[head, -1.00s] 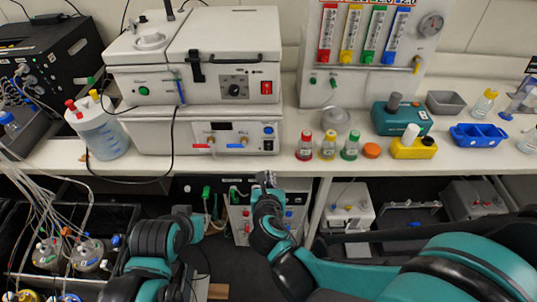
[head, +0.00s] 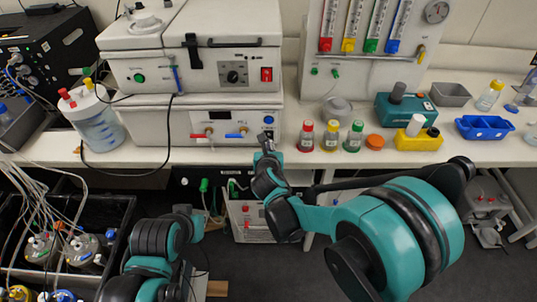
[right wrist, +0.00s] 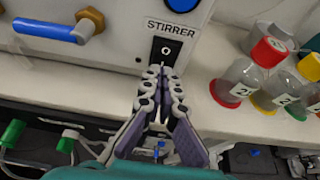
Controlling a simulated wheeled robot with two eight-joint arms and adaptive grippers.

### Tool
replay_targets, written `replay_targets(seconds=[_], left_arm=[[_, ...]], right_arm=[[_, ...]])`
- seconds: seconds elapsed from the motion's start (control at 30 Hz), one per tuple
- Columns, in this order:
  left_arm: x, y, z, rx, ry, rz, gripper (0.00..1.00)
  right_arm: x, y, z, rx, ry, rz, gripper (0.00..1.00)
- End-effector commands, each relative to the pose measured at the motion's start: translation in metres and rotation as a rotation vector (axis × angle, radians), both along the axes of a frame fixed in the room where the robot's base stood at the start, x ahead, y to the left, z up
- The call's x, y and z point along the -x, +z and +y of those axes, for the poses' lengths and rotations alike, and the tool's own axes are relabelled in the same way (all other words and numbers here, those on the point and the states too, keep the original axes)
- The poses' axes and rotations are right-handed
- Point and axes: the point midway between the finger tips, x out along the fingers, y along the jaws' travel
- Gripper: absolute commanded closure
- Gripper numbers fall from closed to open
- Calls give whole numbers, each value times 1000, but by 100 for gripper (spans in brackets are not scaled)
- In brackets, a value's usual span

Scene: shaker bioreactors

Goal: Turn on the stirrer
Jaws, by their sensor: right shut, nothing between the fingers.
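In the head view my right gripper (head: 265,143) is at the lower right corner of the unit. My left arm (head: 160,240) is low at the left of the head view, and its fingers cannot be made out.
A blue button (right wrist: 182,4) and a blue-handled valve (right wrist: 62,30) are near the switch. Bottles with red (head: 307,126), yellow and green caps stand to the right on the bench. A black cable (head: 140,173) hangs over the bench edge at the left.

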Motion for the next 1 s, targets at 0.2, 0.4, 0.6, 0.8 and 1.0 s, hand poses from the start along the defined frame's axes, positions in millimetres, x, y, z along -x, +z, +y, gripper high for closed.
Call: replay_targets(seconds=[0.2, 0.4, 0.6, 0.8, 1.0], left_arm=[[0, -1, 0, 0, 0, 0, 100], [0, -2, 0, 0, 0, 0, 100], [0, -5, 0, 0, 0, 0, 100], [0, -4, 0, 0, 0, 0, 100], [0, 3, 0, 0, 0, 0, 100]], right_arm=[[-3, 0, 0, -1, 0, 0, 100], [-4, -1, 0, -1, 0, 0, 100], [-11, -4, 0, -1, -1, 0, 100], [-11, -2, 0, 0, -1, 0, 100], [-11, 7, 0, 0, -1, -2, 100]])
